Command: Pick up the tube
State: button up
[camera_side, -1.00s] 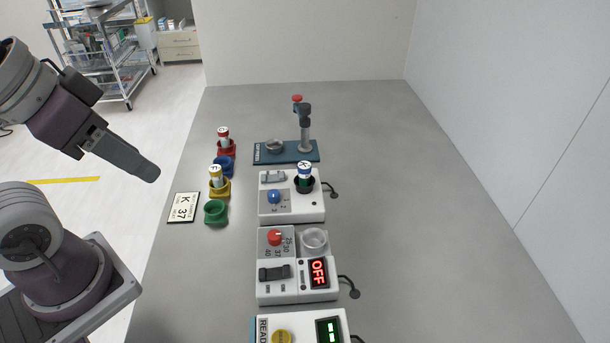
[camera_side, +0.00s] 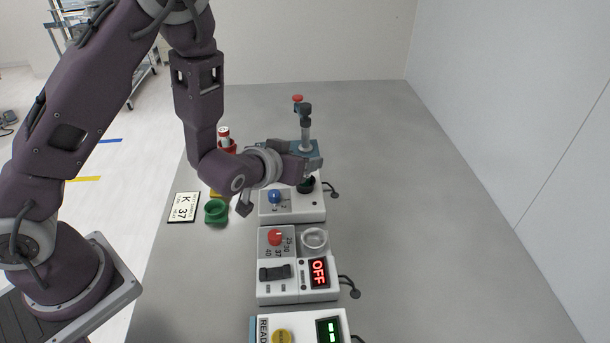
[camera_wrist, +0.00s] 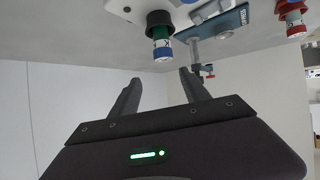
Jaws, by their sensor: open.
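A tube with a blue cap (camera_wrist: 163,53) and a white label stands in the black round holder (camera_side: 306,185) of a white device with a blue knob. In the side view my gripper hides the tube. In the wrist view, which looks upside down, the tube shows beyond the fingertips, roughly in line with the gap between them. My gripper (camera_wrist: 160,80) is open and empty, apart from the tube. A red-capped tube (camera_side: 224,131) stands in a red holder at the left.
A green empty holder (camera_side: 215,212) and a label card (camera_side: 184,207) lie at the table's left. A blue stand with a post (camera_side: 305,120) rises just behind my gripper. A heater reading OFF (camera_side: 319,272) is nearer the front. The table's right side is clear.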

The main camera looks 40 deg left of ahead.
notch_tip(320, 180, down, 3)
jog(key=shift+r+m+t+y, duration=0.1)
jog(key=shift+m+t+y, duration=0.25)
jog(key=shift+t, duration=0.25)
jog(key=shift+w+f, duration=0.15)
jog(key=shift+f, duration=0.05)
jog(key=x, duration=0.7)
jog(key=shift+a, duration=0.4)
grip_shut()
